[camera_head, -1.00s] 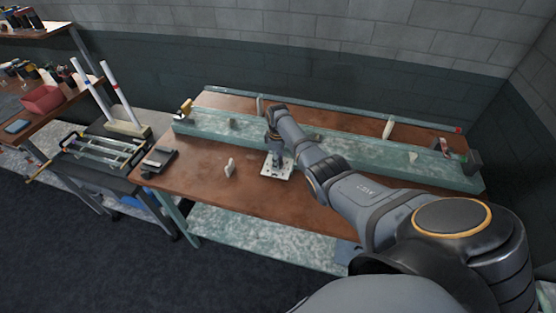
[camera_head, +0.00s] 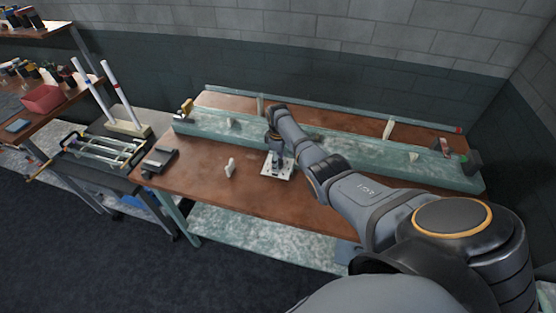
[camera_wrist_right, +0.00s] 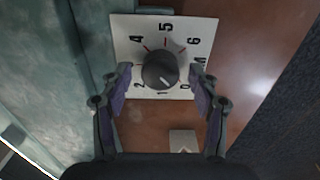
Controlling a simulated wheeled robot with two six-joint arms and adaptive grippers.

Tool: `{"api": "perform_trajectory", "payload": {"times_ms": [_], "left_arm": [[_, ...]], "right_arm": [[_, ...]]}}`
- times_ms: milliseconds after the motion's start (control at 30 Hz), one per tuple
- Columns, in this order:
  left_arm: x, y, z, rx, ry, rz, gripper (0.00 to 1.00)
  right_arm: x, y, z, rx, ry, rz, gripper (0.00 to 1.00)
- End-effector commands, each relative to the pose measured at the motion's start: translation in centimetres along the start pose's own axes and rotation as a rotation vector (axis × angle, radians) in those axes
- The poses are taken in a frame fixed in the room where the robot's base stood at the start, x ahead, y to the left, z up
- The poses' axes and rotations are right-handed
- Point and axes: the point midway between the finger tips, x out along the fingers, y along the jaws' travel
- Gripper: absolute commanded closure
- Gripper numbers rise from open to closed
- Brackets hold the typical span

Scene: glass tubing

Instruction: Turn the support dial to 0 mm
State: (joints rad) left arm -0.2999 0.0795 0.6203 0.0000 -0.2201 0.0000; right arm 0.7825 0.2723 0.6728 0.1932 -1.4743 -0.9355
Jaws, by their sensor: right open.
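The support dial is a round dark knob (camera_wrist_right: 160,70) on a white plate with printed numbers (camera_wrist_right: 120,28), seen in the right wrist view. A pale pointer mark on the knob points down and to the right, towards the gap between 1 and 0; its exact reading is hard to tell. My right gripper (camera_wrist_right: 160,84) is open, with one finger on each side of the knob and a gap on both sides. In the head view the right gripper (camera_head: 276,156) is over the white plate (camera_head: 270,174), and it hides the knob. My left gripper is not in view.
The plate lies on the brown bench (camera_head: 200,182) in front of a long green rail (camera_head: 345,150). A small white piece (camera_head: 230,168) stands left of the plate. A dark device (camera_head: 158,160) lies at the bench's left end. A cart with glass tubing (camera_head: 105,148) stands further left.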

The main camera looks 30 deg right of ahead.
Motion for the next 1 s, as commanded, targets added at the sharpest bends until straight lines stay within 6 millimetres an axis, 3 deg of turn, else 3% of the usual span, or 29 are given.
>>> {"api": "perform_trajectory", "payload": {"times_ms": [167,267,500,700,1000], "left_arm": [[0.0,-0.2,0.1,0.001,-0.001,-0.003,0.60],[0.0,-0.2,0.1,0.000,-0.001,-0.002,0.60],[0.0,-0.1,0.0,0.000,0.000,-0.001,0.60],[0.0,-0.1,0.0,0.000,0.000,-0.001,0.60],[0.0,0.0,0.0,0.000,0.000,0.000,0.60]], "right_arm": [[-0.3,0.0,0.0,0.001,0.000,0.000,0.39],[-1.6,0.1,0.0,0.000,0.001,0.002,0.39],[-7.5,0.1,0.0,0.000,0.001,0.004,0.39],[-11.0,0.1,0.0,0.000,0.001,0.001,0.39],[-12.0,0.0,0.0,0.000,0.000,-0.001,0.39]]}}
